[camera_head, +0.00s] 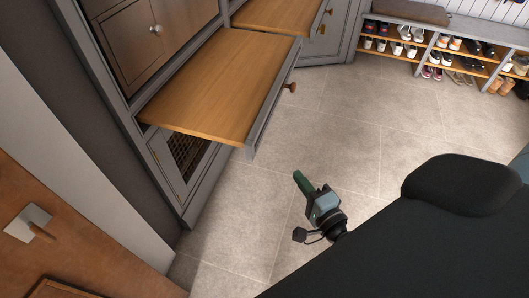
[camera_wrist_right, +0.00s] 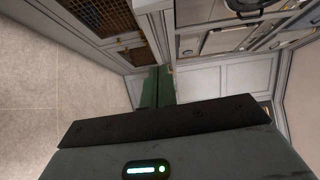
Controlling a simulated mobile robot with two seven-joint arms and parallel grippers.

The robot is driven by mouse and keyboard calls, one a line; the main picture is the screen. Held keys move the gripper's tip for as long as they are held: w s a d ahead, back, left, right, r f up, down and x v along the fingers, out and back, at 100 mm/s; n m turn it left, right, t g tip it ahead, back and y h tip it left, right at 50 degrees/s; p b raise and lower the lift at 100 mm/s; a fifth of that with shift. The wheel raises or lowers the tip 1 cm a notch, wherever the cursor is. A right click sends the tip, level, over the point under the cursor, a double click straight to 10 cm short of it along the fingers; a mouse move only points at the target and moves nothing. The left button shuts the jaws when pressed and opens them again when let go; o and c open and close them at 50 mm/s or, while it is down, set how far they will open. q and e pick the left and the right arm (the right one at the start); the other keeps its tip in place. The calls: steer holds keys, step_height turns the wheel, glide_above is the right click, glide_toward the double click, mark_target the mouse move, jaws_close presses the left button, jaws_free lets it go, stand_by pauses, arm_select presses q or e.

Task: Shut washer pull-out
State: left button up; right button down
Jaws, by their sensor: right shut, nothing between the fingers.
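Two wooden pull-outs with grey fronts stand drawn out of the grey cabinet in the head view. The nearer pull-out (camera_head: 220,85) is far out, its top bare, with a brown knob (camera_head: 290,87) on its front. The farther pull-out (camera_head: 272,15) is also out, with its own knob (camera_head: 329,12). I cannot tell which one is the washer's. My right gripper (camera_head: 299,177), with green fingers, is shut and empty. It appears over the floor on the near side of the nearer pull-out, apart from it. Its fingers (camera_wrist_right: 154,86) also show in the right wrist view. My left gripper is not in view.
A mesh-fronted door (camera_head: 185,157) is below the nearer pull-out. A brown door with a metal handle (camera_head: 28,222) stands at the lower left. A shoe bench (camera_head: 440,28) with several shoes is at the back right. The tiled floor (camera_head: 350,120) between is clear.

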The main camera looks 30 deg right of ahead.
steer(key=p, duration=0.2)
glide_toward(260, 137)
steer(key=w+d, duration=0.2)
steer(key=d, duration=0.1)
steer(key=w+a, duration=0.2)
steer(key=w, duration=0.1)
steer(key=shift+r+m, duration=0.1)
steer(key=shift+m, duration=0.2)
steer(key=shift+w+a, duration=0.3)
steer(key=shift+w, duration=0.1)
